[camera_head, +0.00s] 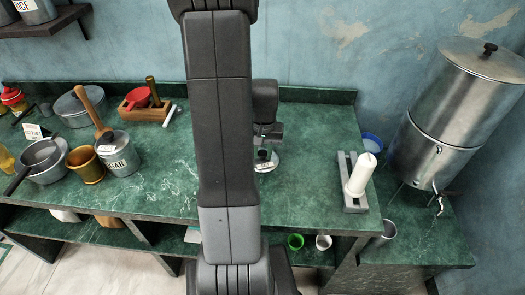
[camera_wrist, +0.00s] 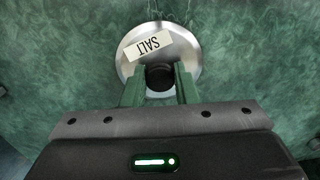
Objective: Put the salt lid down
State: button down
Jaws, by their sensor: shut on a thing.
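The salt lid (camera_wrist: 187,52) is a round silver disc with a black knob and a white SALT label (camera_wrist: 149,45). My gripper (camera_wrist: 160,78) is shut on the black knob, with one green finger on each side of it. In the head view the lid (camera_head: 266,163) shows just right of my arm, over the green counter (camera_head: 305,190), and my gripper (camera_head: 266,140) is above it. I cannot tell whether the lid touches the counter. My arm hides part of the counter.
At left stand a sugar tin (camera_head: 119,157), a brass pot (camera_head: 87,165) and a saucepan (camera_head: 42,160). At right are a grey rack (camera_head: 350,200) with a white cylinder (camera_head: 360,176) and a large metal urn (camera_head: 440,120). The counter around the lid is clear.

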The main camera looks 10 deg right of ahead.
aim_at(263, 153)
jog(key=shift+f, duration=0.2)
jog(key=c, duration=1.1)
grip_release()
jog(key=shift+r, duration=0.1)
jog(key=shift+c, duration=0.2)
notch_tip(263, 153, up, 12)
jog(key=shift+r, duration=0.15)
jog(key=shift+d, duration=0.1)
